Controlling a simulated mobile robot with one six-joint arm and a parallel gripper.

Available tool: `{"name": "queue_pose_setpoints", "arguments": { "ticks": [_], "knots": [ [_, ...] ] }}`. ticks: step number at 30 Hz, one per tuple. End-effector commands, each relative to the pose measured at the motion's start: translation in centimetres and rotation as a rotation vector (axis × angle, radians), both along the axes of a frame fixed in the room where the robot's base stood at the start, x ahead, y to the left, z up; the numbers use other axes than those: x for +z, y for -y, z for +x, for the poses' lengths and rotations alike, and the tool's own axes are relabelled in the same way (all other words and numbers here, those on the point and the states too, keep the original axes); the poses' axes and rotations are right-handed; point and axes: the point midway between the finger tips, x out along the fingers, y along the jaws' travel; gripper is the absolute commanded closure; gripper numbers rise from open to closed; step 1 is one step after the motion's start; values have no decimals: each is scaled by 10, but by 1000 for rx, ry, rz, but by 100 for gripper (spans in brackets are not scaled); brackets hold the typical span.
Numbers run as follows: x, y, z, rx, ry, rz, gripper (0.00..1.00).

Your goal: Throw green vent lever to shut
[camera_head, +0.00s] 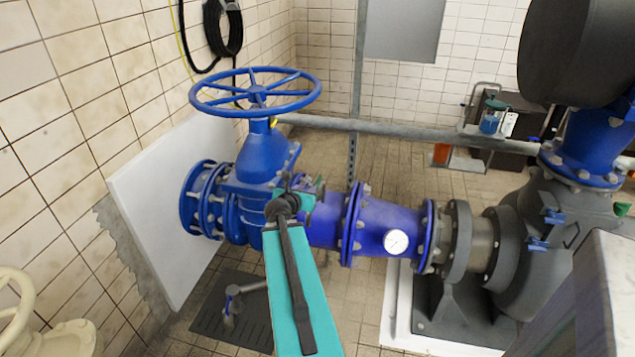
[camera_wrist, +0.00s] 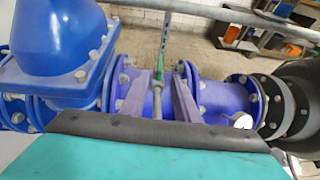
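The green vent lever (camera_wrist: 159,76) shows in the wrist view, small and upright-looking, on a thin grey stem in front of the blue pipe (camera_wrist: 217,95). My gripper (camera_wrist: 158,92) is open, with one finger left of the lever and stem and one right of them. Gaps show on both sides, and I cannot tell whether either finger touches. In the head view my turquoise arm reaches to the top of the blue pipe (camera_head: 385,217), just right of the big valve. There the arm's end hides most of the lever and fingers.
The blue handwheel (camera_head: 257,92) stands above the valve body, left of my arm. A round white gauge (camera_head: 396,242) sits on the pipe to the right. A grey rail (camera_head: 400,128) crosses behind. A dark floor grate (camera_head: 238,312) lies below left.

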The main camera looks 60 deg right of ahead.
Motion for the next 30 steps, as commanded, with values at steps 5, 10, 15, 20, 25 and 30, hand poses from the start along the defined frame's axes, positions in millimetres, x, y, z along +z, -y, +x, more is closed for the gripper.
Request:
{"name": "queue_pose_setpoints", "arguments": {
  "ticks": [5,10,15,20,25,30],
  "knots": [
    [-6,14,4,-1,-1,1,72],
    [-12,29,8,0,0,0,72],
    [-19,43,12,-1,-2,1,72],
    [-24,56,15,0,-1,0,72],
    [-30,70,18,0,0,0,72],
    [-36,84,22,0,0,0,72]
  ]
}}
